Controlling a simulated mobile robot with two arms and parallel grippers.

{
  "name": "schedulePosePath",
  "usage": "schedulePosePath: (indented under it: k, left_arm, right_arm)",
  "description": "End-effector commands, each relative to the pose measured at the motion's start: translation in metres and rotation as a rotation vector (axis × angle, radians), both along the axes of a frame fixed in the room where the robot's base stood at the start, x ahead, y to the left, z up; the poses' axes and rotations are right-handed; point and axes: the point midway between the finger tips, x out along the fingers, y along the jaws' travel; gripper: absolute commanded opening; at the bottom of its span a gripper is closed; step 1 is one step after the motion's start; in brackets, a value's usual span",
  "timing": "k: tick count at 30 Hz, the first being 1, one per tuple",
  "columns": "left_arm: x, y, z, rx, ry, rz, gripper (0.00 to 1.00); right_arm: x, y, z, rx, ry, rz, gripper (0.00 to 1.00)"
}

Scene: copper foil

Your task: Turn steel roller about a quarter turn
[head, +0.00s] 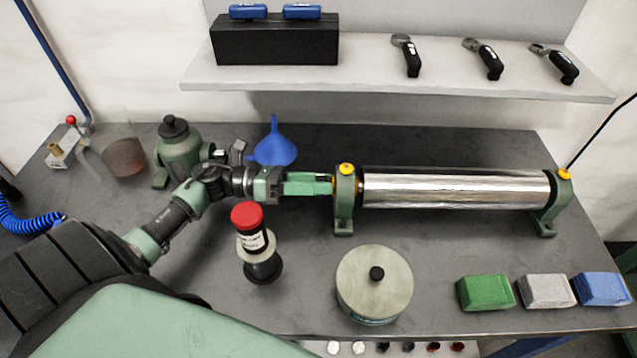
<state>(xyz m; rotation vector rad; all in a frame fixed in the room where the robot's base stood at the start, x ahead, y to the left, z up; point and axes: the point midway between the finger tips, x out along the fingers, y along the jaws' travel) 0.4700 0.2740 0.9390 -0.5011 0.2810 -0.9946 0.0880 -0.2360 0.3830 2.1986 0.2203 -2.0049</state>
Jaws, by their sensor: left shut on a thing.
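The steel roller (455,190) is a shiny horizontal cylinder on the right half of the bench. It lies between a green left bearing stand (344,208) and a green right bearing stand (547,215), each with a yellow cap on top. My left gripper (325,185) reaches in from the left, in line with the roller's axis. It is shut at the roller's left end, just outside the left stand. The part between its fingers is mostly hidden by the fingers and the stand. My right gripper is not in view.
A red-capped bottle (250,240) stands just in front of my left arm, and a blue funnel (274,148) just behind it. A round lidded tin (374,290) and green, grey and blue blocks (545,290) line the front. A shelf (370,82) overhangs the back.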

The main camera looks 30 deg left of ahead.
Motion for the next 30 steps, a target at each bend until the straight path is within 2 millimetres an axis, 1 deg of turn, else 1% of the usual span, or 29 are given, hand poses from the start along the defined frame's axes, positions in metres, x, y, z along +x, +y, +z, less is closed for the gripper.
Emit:
schedulePosePath:
  k: [18, 24, 30]
  left_arm:
    - [0.002, 0.002, -0.001, -0.302, 0.498, 0.002, 0.03]
    - [0.002, 0.002, -0.002, -0.383, 0.631, 0.002, 0.03]
    - [0.002, 0.002, -0.003, -0.444, 0.727, 0.002, 0.03]
  right_arm:
    - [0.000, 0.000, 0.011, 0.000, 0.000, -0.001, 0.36]
    - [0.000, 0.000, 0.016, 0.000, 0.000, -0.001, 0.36]
    - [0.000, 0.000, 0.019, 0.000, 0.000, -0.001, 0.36]
